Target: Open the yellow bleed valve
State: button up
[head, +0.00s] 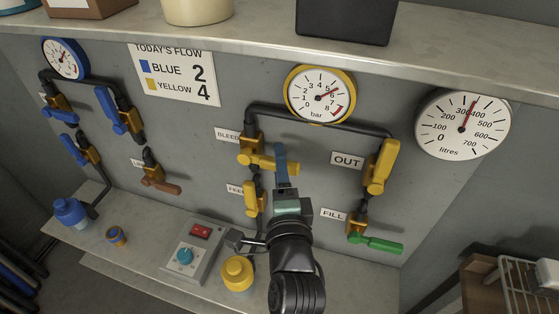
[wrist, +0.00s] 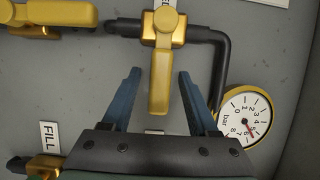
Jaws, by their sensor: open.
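The yellow bleed valve (head: 252,150) sits on the black pipe beside the BLEED label (head: 228,134). Its yellow handle points right in the head view, crosswise to the pipe. In the wrist view, which is turned on its side, the handle (wrist: 160,78) hangs down between my fingers. My gripper (head: 282,165) is open, one blue finger on each side of the handle, with a visible gap on both sides in the wrist view. The head view shows the fingers overlapping the handle's right end; how deep they reach is unclear.
Below is the yellow FEED valve (head: 251,198), its handle along the pipe. Right are the yellow OUT valve (head: 381,168) and green-handled FILL valve (head: 374,243). A yellow bar gauge (head: 318,95) is above. A control box (head: 190,250) and yellow cap (head: 238,273) stand on the lower ledge.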

jog(key=shift+w, duration=0.3)
grip_shut()
dwell(1.3)
